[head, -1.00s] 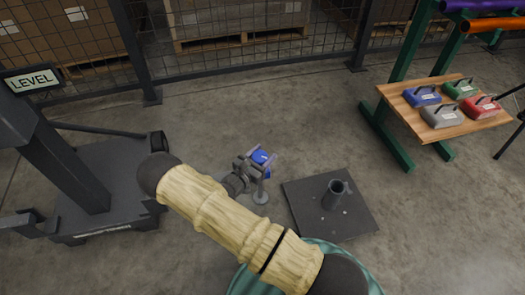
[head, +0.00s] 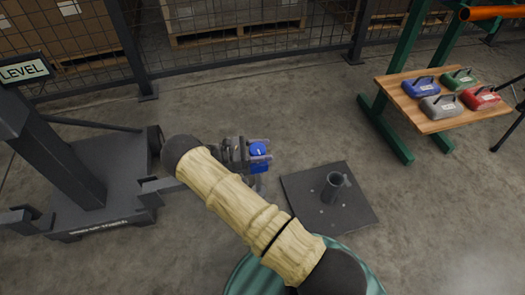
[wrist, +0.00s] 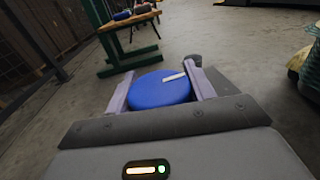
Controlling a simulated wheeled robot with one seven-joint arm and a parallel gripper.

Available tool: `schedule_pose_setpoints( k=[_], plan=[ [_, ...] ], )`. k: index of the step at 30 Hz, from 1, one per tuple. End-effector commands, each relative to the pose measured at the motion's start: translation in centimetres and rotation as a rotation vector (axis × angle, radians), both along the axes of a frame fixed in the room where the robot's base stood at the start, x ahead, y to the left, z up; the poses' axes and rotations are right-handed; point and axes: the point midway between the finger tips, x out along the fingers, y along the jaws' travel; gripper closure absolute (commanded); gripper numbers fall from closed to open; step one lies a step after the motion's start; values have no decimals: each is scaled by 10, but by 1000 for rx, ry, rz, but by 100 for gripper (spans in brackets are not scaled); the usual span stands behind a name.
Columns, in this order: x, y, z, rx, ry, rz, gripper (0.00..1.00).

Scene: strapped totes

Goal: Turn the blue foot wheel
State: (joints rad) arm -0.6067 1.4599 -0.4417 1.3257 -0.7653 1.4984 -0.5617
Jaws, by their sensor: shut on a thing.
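The blue foot wheel (head: 257,150) is a round blue disc with a white mark, near the middle of the head view. In the wrist view the wheel (wrist: 160,90) sits between the two pale purple-grey fingers of my gripper (wrist: 160,82). The white mark points up and to the right there. My gripper (head: 260,152) is shut on the wheel's rim from two sides. Another blue part shows just below the wheel in the head view. The wheel's stem and foot are mostly hidden by my arm and gripper.
A dark square plate with a short upright tube (head: 333,186) lies right of the wheel. A dark wheeled stand with a LEVEL sign (head: 24,72) is at left. A wooden bench (head: 432,120) holds several coloured weights at right. A mesh fence (head: 240,52) closes the back.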

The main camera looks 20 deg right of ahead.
Motion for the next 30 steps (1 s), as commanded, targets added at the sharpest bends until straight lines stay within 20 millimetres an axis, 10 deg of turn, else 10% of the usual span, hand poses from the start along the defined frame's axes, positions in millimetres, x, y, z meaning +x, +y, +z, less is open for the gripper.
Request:
schedule_pose_setpoints(
  k=[17, 18, 20, 30],
  plan=[
    [-1, 1, 0, 0, 0, -43, 69],
    [-1, 1, 0, 0, 0, -43, 39],
    [-1, 1, 0, -1, 0, -43, 27],
    [0, 1, 0, -1, -1, -43, 25]
  ],
)
